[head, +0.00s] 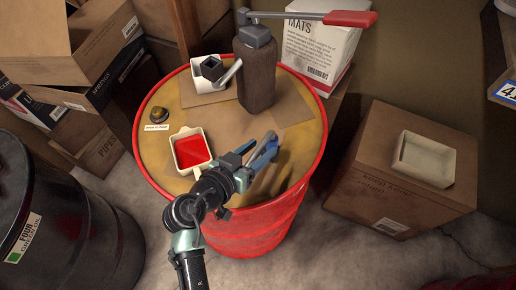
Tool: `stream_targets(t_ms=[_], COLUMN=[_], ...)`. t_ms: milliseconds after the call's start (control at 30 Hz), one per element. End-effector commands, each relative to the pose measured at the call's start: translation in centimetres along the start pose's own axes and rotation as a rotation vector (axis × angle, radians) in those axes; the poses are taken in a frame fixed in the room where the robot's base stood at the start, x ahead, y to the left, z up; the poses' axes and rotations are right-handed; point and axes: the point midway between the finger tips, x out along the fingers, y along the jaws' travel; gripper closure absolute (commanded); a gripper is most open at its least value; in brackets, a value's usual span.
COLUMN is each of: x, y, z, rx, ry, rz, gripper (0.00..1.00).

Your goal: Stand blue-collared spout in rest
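My gripper (256,157) is over the right front of a red drum's tan top. A slim blue and grey piece (267,148) shows at its fingers and slants up to the right. It may be the blue-collared spout, but I cannot clearly separate it from the fingers. I cannot tell whether the fingers are closed on it. Behind, a dark square holder (212,67) sits in a white tray (199,84); it may be the rest, but no label confirms this.
A brown hand pump (256,82) with a red-ended lever (348,18) stands on the drum (253,232). A white dish of red liquid (192,152) and a dark knob (159,114) are at left. A carton (392,195) with an empty tray (424,160) stands right.

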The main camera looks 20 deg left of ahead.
Motion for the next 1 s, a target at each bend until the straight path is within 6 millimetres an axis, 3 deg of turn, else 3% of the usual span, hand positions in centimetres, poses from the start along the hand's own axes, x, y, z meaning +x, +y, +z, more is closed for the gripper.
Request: stream_targets(t_ms=[267,433,800,1000], x=[0.0,-1.3,-9.1,-12.0], y=[0.0,0.0,-0.1,-0.1], z=[0.1,0.2,0.2,0.1], rx=[-0.001,-0.001,0.0,-0.001], ry=[-0.002,-0.001,0.0,0.0], rz=[0.0,-0.001,-0.004,-0.001], gripper=[0.46,0.46,0.46,0.46])
